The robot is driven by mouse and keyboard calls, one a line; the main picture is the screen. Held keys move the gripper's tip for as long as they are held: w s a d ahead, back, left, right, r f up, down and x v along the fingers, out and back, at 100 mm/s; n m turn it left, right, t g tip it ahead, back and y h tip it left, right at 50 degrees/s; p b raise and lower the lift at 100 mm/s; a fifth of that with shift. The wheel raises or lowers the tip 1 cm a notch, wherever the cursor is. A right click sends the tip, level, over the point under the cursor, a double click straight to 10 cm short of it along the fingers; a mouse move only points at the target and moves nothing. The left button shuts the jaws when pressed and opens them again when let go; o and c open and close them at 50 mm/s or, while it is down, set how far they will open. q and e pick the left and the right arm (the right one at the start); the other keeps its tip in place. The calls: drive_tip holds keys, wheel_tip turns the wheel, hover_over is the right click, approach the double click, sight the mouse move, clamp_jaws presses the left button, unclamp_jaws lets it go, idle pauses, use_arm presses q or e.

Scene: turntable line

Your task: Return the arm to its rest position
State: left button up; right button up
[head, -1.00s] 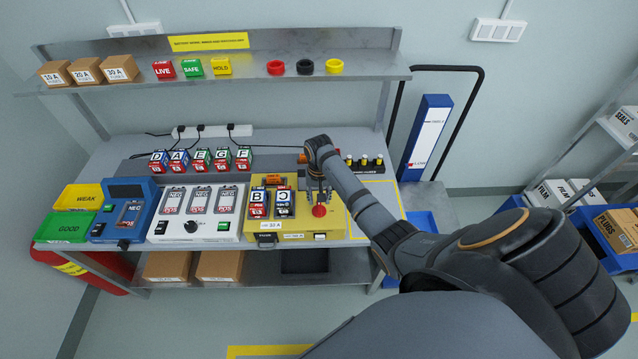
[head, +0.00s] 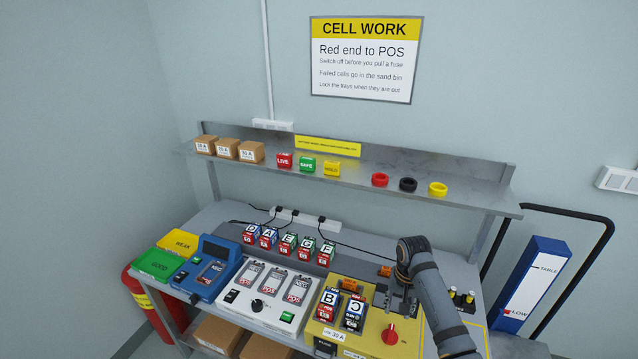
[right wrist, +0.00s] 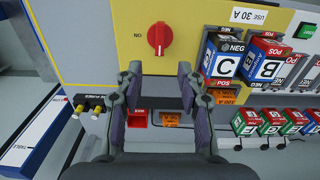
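My right arm comes in from the right in the head view, and its gripper (head: 398,303) hangs over the back right part of the yellow unit (head: 378,350), behind the red knob (head: 390,334). In the right wrist view the gripper (right wrist: 157,95) is open, with nothing between its fingers. The red knob (right wrist: 159,39) lies beyond the fingertips, apart from them. Cells B (head: 328,303) and C (head: 353,313) sit side by side in the yellow unit, left of the gripper. My left gripper is in neither view.
Several lettered cells (head: 288,244) stand in a row behind the units. The white unit (head: 265,300) and blue tester (head: 208,275) are to the left. The upper shelf (head: 400,190) runs above the bench behind my arm.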

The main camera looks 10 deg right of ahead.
drive_tip(key=s+a+r+n+t, duration=0.1)
drive_tip(key=s+a+n+t, duration=0.2)
drive_tip(key=s, duration=0.7)
drive_tip(key=s+a+r+n+t, duration=0.1)
drive_tip(key=s+a+n, duration=0.3)
drive_tip(key=s, duration=0.6)
drive_tip(key=s+d+f+g+h+b, duration=0.15)
drive_tip(key=f+b, duration=0.25)
drive_tip(key=f, duration=1.5)
drive_tip(key=s+d+f+y+b, duration=0.1)
drive_tip(key=s+f+b, duration=0.25)
drive_tip(key=f, duration=1.45)
drive_tip(key=s+d+f+g+b, duration=0.1)
drive_tip(key=s+f+b, duration=0.4)
drive_tip(key=s+f, duration=1.1)
wheel_tip(320, 180, down, 2)
drive_tip(key=shift+s+f+m+b, duration=0.2)
drive_tip(key=shift+s+m+b, duration=0.05)
drive_tip(key=shift+m+b, duration=0.05)
